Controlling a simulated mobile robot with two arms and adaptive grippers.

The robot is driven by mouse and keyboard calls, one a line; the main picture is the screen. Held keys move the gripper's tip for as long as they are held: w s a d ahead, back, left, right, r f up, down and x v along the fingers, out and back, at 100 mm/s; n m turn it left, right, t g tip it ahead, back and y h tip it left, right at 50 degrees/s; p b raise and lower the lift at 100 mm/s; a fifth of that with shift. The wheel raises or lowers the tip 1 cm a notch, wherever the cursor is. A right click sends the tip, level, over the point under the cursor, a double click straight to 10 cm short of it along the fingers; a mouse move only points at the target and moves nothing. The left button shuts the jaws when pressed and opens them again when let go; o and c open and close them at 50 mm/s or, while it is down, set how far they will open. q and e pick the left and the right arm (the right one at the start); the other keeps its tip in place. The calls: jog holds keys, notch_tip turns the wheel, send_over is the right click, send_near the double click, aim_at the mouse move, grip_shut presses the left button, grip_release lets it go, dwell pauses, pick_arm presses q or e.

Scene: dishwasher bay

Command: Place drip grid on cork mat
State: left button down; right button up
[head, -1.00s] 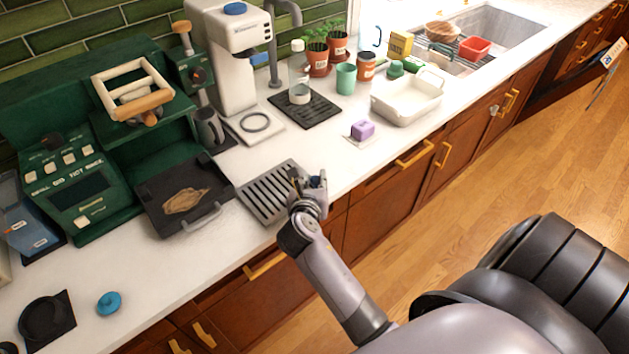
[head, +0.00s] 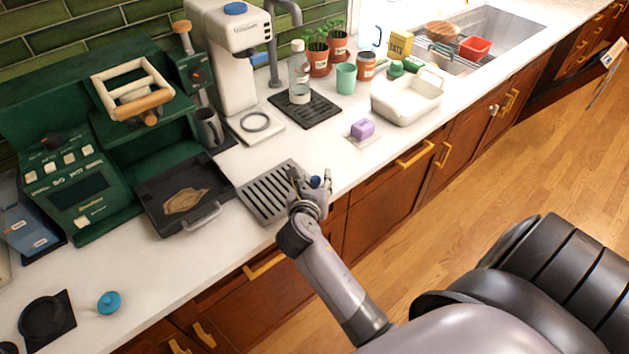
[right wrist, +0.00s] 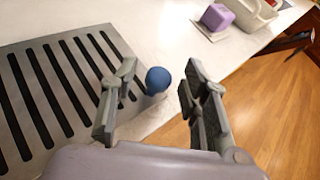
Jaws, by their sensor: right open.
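The drip grid (head: 264,197) is a grey slotted plate lying flat on the white counter near its front edge. It also fills the left of the right wrist view (right wrist: 42,95). My right gripper (head: 311,180) is open at the grid's right side. In the right wrist view its two fingers (right wrist: 158,100) are apart, the left one in front of the grid and the right one in front of the floor. A small blue ball (right wrist: 158,80) shows between them; I cannot tell whether it joins the grid. I cannot make out a cork mat. My left gripper is out of view.
A dark tray (head: 160,222) with a handle stands just left of the grid. A coffee machine (head: 232,60) and a black mat (head: 318,112) with a bottle stand behind. A purple block (head: 362,128) lies to the right.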

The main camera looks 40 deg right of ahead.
jog(key=b+v, duration=0.1)
jog(key=v, duration=1)
jog(key=shift+s+a, duration=0.2)
jog(key=shift+a, duration=0.05)
jog(key=shift+r, duration=0.15)
